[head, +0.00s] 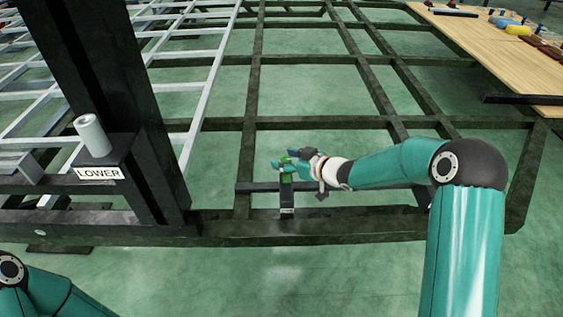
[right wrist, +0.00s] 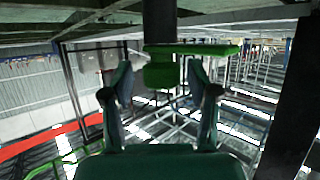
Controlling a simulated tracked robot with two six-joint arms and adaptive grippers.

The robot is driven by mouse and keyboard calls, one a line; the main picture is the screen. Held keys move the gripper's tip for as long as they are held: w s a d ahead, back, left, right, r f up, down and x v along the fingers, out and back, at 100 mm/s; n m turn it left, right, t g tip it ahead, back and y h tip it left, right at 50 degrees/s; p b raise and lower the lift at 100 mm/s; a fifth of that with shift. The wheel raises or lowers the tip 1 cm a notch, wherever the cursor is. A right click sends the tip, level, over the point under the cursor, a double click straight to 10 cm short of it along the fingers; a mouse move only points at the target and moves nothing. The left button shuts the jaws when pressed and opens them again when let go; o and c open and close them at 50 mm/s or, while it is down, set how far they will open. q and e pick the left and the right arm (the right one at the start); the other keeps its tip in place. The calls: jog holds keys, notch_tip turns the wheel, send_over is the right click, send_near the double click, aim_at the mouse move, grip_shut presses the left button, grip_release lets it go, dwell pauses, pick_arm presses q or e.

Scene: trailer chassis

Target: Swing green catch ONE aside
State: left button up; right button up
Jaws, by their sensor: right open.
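The green catch (head: 286,178) sits at a short black post (head: 287,205) on the front beam of the chassis. My right gripper (head: 285,160) is at the catch and partly covers it. In the right wrist view the green catch (right wrist: 160,76) shows as a wide bar with a block below it, just ahead of and between the fingertips. My right gripper (right wrist: 160,82) is open there, with a finger on each side of the block and gaps showing. Whether a finger touches the catch, I cannot tell. My left gripper is out of view.
A dark upright column (head: 105,90) stands at the left, with a grey cylinder (head: 92,135) and a "LOWER" label (head: 99,173) beside it. The dark chassis frame (head: 330,123) spreads behind the catch. A wooden table (head: 500,50) with small items is at the back right.

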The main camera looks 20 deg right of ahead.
grip_shut()
jog(key=shift+a, duration=0.3)
jog(key=shift+d+f+b, duration=0.1)
jog(key=shift+d+b, duration=0.15)
jog(key=shift+b, duration=0.3)
